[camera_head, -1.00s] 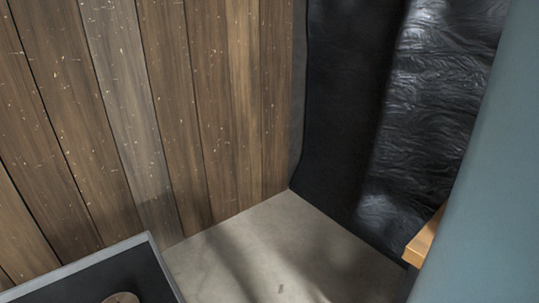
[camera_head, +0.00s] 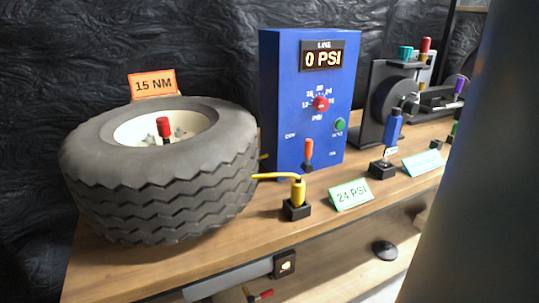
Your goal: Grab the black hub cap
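A small black domed disc (camera_head: 384,250), which looks like the hub cap, lies on the pale lower shelf (camera_head: 340,270) below the bench front, right of the middle. Its fine detail is too small to tell. A larger dark round disc (camera_head: 394,100) stands upright on a black machine at the back right; I cannot tell whether it is a separate part. Neither of my grippers is in view.
A wooden bench (camera_head: 240,230) carries a tire (camera_head: 160,180), a blue PSI box (camera_head: 285,110), a yellow-nozzled tool (camera_head: 298,195), a blue-handled tool (camera_head: 390,135) and a 24 PSI card (camera_head: 351,194). A smooth dark blue-grey surface blocks the right edge.

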